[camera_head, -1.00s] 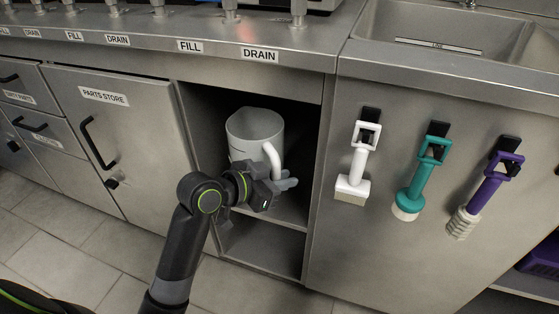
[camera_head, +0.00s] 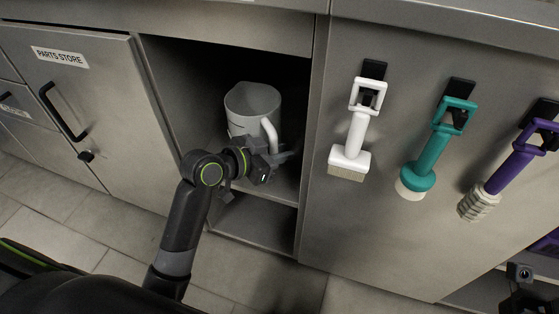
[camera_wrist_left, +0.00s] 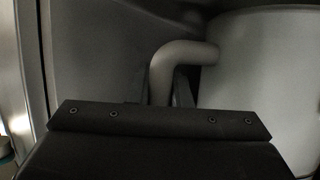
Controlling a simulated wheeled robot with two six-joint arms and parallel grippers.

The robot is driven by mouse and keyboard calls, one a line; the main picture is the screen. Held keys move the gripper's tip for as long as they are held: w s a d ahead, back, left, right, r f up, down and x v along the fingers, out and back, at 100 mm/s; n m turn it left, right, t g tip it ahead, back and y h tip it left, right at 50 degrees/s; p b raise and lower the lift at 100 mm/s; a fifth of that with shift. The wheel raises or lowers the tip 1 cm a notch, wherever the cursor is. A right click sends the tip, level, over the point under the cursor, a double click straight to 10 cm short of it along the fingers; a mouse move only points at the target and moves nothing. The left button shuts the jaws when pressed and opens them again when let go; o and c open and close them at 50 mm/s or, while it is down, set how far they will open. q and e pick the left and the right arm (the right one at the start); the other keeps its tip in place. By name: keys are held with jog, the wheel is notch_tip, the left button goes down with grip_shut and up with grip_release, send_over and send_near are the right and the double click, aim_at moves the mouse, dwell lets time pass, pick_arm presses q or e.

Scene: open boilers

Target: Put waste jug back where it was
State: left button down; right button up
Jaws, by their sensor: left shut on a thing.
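The waste jug (camera_head: 250,103) is a pale, open-topped jug inside the open cabinet compartment (camera_head: 190,75), above its middle shelf (camera_head: 284,188). It looks upright, with its handle on the right. My left gripper (camera_head: 279,158) is shut on the handle at the front right of the jug. In the left wrist view the curved handle (camera_wrist_left: 182,55) rises behind the dark gripper body, and the jug wall (camera_wrist_left: 262,85) fills the right side. The jug's base is hidden behind my arm, so I cannot tell whether it touches the shelf. A dark part at the lower right may be my right wrist.
A white brush (camera_head: 355,135), a teal brush (camera_head: 428,152) and a purple brush (camera_head: 508,170) hang on the panel right of the opening. The closed parts store door (camera_head: 95,110) is on the left. The lower compartment (camera_head: 255,222) looks empty.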

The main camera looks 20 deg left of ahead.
pick_arm(q)
jog(key=shift+f, duration=0.8)
jog(key=shift+r, duration=0.15)
jog(key=c, duration=1.3)
grip_release()
jog(key=shift+c, duration=0.2)
